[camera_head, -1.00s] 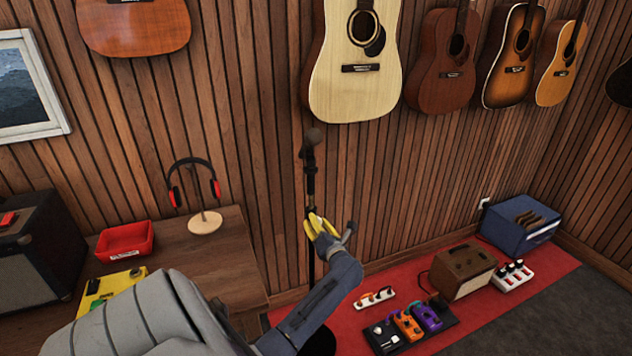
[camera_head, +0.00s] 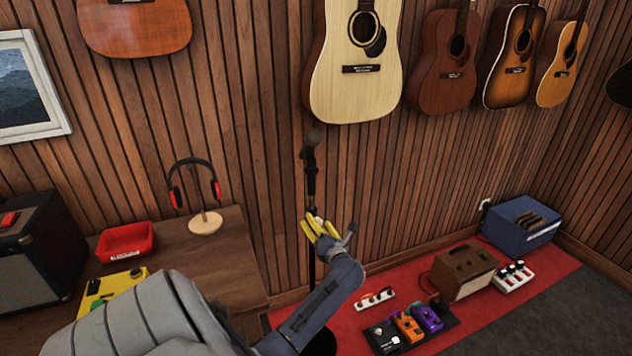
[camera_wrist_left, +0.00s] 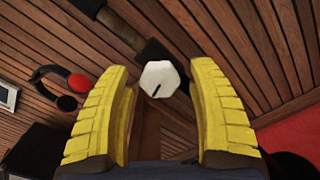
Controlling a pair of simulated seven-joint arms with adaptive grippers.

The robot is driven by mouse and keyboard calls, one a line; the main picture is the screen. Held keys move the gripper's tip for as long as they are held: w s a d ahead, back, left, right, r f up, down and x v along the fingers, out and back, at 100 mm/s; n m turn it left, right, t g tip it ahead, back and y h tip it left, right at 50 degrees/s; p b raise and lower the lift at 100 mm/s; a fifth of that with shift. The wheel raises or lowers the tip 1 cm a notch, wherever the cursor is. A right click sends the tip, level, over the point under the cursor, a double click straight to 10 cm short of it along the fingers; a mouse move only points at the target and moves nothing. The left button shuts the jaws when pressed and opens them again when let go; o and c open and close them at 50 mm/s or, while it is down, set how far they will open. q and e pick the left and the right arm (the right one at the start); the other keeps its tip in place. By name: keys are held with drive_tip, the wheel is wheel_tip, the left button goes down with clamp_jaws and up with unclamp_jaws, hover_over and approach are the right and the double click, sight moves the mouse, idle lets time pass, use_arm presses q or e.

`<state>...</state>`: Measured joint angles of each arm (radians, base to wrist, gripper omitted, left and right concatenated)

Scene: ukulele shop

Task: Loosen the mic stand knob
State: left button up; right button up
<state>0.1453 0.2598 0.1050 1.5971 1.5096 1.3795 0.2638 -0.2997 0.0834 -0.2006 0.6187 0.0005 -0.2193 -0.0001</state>
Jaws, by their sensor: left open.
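The mic stand (camera_head: 311,270) stands upright in front of the slatted wall, with a dark microphone (camera_head: 313,138) at its top. In the left wrist view its knob (camera_wrist_left: 159,78) is a white faceted piece with a dark mark. It lies between the ends of my left gripper's two yellow fingers, with a gap on both sides. My left gripper (camera_head: 318,226) is open at the stand's mid height in the head view, and its fingers partly cover the stand there. The wrist view also shows the left gripper (camera_wrist_left: 165,85). My right gripper is not in view.
A wooden desk (camera_head: 228,255) at left holds headphones on a stand (camera_head: 205,220), a red tray (camera_head: 125,241) and a yellow box (camera_head: 110,287). Guitars hang on the wall. Pedals (camera_head: 408,325) and a brown amplifier (camera_head: 463,270) sit on the red mat at lower right.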

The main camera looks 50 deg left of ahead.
use_arm(q)
drive_tip(key=v, duration=1.1)
drive_tip(key=shift+d, duration=0.3)
drive_tip(key=shift+s, duration=0.15)
